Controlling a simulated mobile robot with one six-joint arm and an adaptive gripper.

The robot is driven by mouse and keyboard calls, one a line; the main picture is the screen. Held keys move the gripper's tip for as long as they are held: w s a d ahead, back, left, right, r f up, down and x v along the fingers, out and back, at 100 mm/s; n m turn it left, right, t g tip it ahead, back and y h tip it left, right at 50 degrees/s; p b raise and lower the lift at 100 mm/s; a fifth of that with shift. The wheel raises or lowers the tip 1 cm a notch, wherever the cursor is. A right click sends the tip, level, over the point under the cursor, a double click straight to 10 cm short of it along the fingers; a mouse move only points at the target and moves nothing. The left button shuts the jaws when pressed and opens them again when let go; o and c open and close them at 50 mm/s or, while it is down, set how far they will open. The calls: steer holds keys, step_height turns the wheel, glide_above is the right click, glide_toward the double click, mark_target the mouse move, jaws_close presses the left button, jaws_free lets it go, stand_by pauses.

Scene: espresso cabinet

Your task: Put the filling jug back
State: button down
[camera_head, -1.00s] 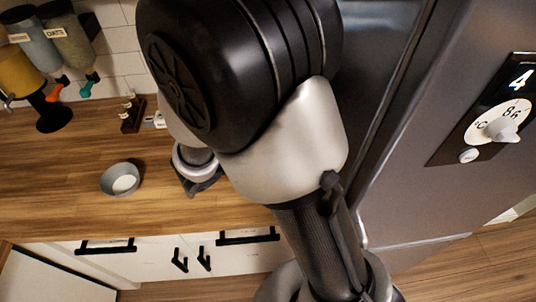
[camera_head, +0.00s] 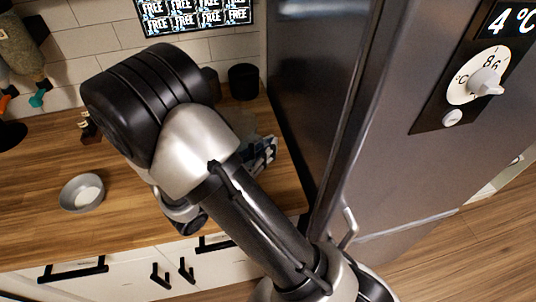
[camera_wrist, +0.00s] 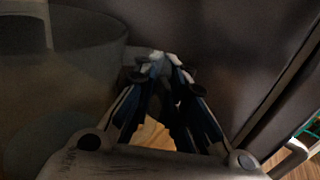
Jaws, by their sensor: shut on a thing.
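My gripper (camera_head: 264,150) is at the right end of the wooden counter, partly behind my own arm in the head view. In the wrist view my gripper (camera_wrist: 165,65) has its fingers close together on what looks like the jug's handle; the grip itself is dark and hard to make out. The filling jug (camera_wrist: 60,95) looks like a large, dim, see-through vessel filling the left of the wrist view. In the head view only a faint greyish part of the jug (camera_head: 243,122) shows beside the gripper. I cannot tell whether its base touches the counter.
The steel fridge (camera_head: 325,90) stands close on the right of the gripper. Dark canisters (camera_head: 243,82) stand at the back wall. A grey bowl (camera_head: 82,192) with white contents sits on the left of the counter (camera_head: 120,220). A dispenser (camera_head: 22,60) hangs at far left.

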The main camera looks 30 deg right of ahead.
steer(key=shift+f, duration=1)
steer(key=shift+f+b, duration=0.2)
steer(key=shift+b, duration=0.1)
steer(key=c, duration=1.6)
jaws_free()
steer(key=shift+c, duration=0.2)
steer(key=shift+r, duration=0.1)
